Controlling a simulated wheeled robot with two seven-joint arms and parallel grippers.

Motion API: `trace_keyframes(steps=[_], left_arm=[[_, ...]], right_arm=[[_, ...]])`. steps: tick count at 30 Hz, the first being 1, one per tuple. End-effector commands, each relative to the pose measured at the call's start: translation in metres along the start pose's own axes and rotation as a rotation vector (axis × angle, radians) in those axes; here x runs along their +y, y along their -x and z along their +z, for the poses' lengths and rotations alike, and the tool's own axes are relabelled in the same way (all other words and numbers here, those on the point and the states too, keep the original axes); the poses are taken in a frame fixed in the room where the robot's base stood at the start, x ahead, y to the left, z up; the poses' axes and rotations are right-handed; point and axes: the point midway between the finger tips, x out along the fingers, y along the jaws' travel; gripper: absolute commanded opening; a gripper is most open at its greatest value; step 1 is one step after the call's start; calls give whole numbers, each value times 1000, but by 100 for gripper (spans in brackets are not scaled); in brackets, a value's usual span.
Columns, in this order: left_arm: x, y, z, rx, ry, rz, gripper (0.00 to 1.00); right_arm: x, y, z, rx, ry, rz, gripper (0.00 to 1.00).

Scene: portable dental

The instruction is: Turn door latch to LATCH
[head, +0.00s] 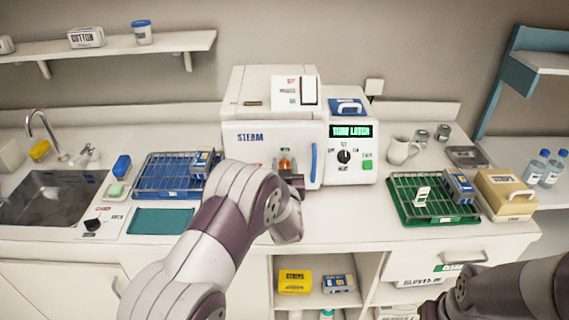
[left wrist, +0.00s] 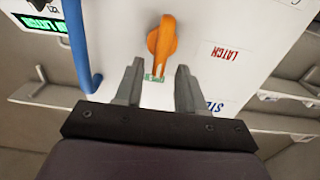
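The white steam sterilizer (head: 257,112) stands on the counter, its green display (head: 351,131) reading "TURN LATCH". On its front is the orange door latch (head: 286,165), also in the upside-down left wrist view (left wrist: 161,42). One end of the latch points toward a small green label (left wrist: 153,78). The red LATCH label (left wrist: 224,53) is off to its side. My left gripper (left wrist: 157,70) is open in front of the latch, fingers apart and empty; in the head view my wrist mostly hides it. My right arm shows at lower right; its gripper is out of view.
A blue vertical door handle (head: 313,162) stands close beside the latch, also in the wrist view (left wrist: 79,45). A blue rack (head: 150,177) is to the left, a green rack (head: 408,210) to the right. A teal mat (head: 160,221) lies in front of the blue rack.

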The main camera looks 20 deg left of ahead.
Motion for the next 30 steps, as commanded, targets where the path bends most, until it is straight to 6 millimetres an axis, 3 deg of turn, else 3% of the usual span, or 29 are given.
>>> trace_keyframes(steps=[9, 11, 13, 23, 30], left_arm=[[0, -4, 0, 0, 0, 0, 39], [0, -4, 0, 0, 0, 0, 23], [0, -4, 0, 0, 0, 0, 0], [0, -4, 3, -3, 13, 0, 0], [-4, -4, 7, -4, 115, 0, 0]], right_arm=[[0, 0, 0, 0, 0, 0, 43], [0, 0, 0, 0, 0, 0, 43], [0, 0, 0, 0, 0, 0, 43], [0, -3, 0, 0, 0, 0, 43], [0, -21, 2, 0, 0, 0, 43]])
